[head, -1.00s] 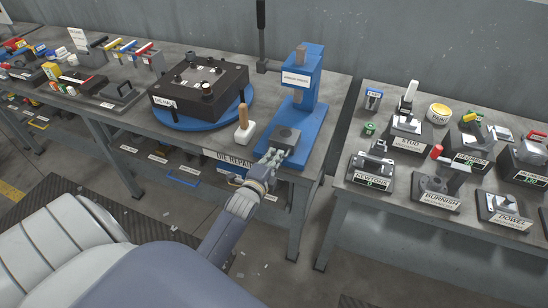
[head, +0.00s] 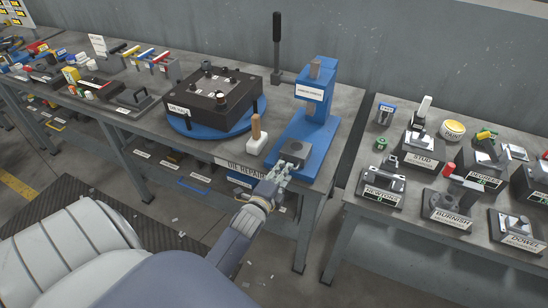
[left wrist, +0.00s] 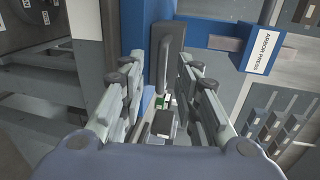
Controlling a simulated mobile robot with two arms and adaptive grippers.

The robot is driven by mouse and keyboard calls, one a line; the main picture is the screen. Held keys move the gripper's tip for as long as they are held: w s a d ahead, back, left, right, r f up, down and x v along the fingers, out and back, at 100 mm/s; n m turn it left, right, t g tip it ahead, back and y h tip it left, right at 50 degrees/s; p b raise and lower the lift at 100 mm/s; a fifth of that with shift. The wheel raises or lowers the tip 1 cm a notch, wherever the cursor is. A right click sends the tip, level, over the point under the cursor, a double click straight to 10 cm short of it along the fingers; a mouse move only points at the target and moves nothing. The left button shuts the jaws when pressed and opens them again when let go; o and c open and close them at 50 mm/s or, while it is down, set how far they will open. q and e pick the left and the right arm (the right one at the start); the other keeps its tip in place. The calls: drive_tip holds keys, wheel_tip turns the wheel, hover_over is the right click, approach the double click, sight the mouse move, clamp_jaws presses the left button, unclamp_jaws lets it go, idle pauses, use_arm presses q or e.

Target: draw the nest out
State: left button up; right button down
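The nest is a dark grey block (head: 296,149) on the blue base of the arbor press (head: 311,110). In the left wrist view, it shows as a dark plate with a raised bar handle (left wrist: 168,75) facing me. My left gripper (head: 281,171) is at the near edge of the press base, just in front of the nest. In the left wrist view, its fingers (left wrist: 160,95) are spread, one pair on each side of the handle's line, with a gap between them. Contact with the handle cannot be made out. My right gripper is not in view.
A wooden-handled white tool (head: 256,137) stands just left of the press. Left of it is a die half (head: 214,90) on a blue turntable (head: 205,124). A second bench (head: 400,222) with labelled fixtures stands right, across a narrow gap.

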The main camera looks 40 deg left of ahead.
use_arm(q)
drive_tip(key=v, duration=1.1)
drive_tip(key=s+d+f+n+g+h, duration=0.1)
drive_tip(key=s+d+f+n+g, duration=0.15)
drive_tip(key=f, duration=0.65)
drive_tip(key=s+d+f+n+g+h, duration=0.1)
drive_tip(key=s+d+f+n+g, duration=0.2)
drive_tip(key=f, duration=0.7)
drive_tip(key=s+d+f+n+g+h, duration=0.1)
drive_tip(key=s+d+f, duration=0.25)
drive_tip(key=f, duration=0.55)
drive_tip(key=s+f+n+g, duration=0.2)
drive_tip(key=s+f, duration=0.3)
drive_tip(key=s, duration=0.4)
drive_tip(key=s+d+f+n+g, duration=0.1)
drive_tip(key=s+f+n+g, duration=0.1)
drive_tip(key=s+f, duration=0.4)
drive_tip(key=s+f+n+g, duration=0.2)
drive_tip(key=s+f+g, duration=0.2)
drive_tip(key=s, duration=0.8)
wheel_tip(320, 180, down, 2)
drive_tip(key=shift+s+d+f+h, duration=0.1)
drive_tip(key=shift+s+d+h, duration=0.1)
drive_tip(key=shift+s+h, duration=0.1)
drive_tip(key=shift+w, duration=0.1)
